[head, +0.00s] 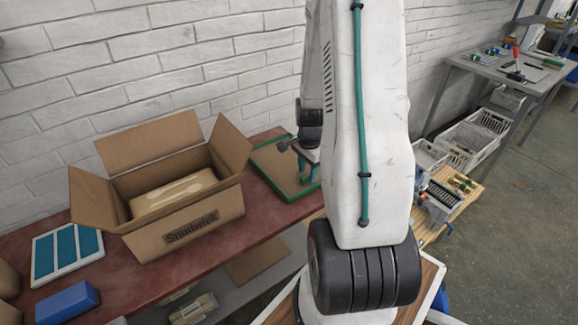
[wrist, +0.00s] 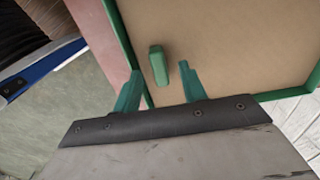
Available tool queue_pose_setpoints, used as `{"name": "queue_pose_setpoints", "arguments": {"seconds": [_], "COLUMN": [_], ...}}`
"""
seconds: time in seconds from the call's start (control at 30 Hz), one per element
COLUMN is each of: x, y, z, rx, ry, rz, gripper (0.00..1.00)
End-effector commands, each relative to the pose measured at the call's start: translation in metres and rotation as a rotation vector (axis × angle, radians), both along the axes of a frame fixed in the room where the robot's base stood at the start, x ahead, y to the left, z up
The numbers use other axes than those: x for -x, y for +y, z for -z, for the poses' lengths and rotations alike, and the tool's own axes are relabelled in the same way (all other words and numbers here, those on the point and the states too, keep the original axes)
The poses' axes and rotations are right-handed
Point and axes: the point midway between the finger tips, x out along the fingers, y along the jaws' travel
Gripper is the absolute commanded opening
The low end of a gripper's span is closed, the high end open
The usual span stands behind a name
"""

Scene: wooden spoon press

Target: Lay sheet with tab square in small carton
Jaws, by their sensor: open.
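The brown sheet (wrist: 225,40) lies flat in a green-rimmed tray (wrist: 127,40), with a green tab (wrist: 158,65) standing up from it. In the head view the sheet (head: 277,165) is right of the carton, partly hidden by my arm. My gripper (wrist: 160,71) is open, its green fingers on either side of the tab in the picture; I cannot tell whether they touch it. It also shows at the tray in the head view (head: 309,172). The open carton (head: 185,228), marked "Snudwick", has its flaps spread. A pale piece with a spoon shape (head: 172,192) lies inside it.
The carton and tray stand on a red bench (head: 130,275) against a white brick wall. A blue block (head: 67,302) and a panel with blue strips (head: 66,252) lie left of the carton. A grey table (head: 505,70) and crates (head: 468,142) stand at the right.

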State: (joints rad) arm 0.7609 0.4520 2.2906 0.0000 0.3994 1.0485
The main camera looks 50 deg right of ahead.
Motion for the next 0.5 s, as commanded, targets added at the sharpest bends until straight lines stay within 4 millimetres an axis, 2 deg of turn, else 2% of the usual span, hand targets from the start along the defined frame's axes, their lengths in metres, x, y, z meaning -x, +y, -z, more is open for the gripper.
{"name": "queue_pose_setpoints", "arguments": {"seconds": [0.1,0.37,0.5], "x": [0.0001,-0.0002,-0.0001], "y": [0.0003,0.0001,0.0002], "z": [0.0111,0.0126,0.0125], "rx": [-0.001,0.000,0.000], "ry": [0.001,-0.001,-0.001], "rz": [-0.001,-0.001,-0.001], "gripper": [0.42,0.42,0.03]}}
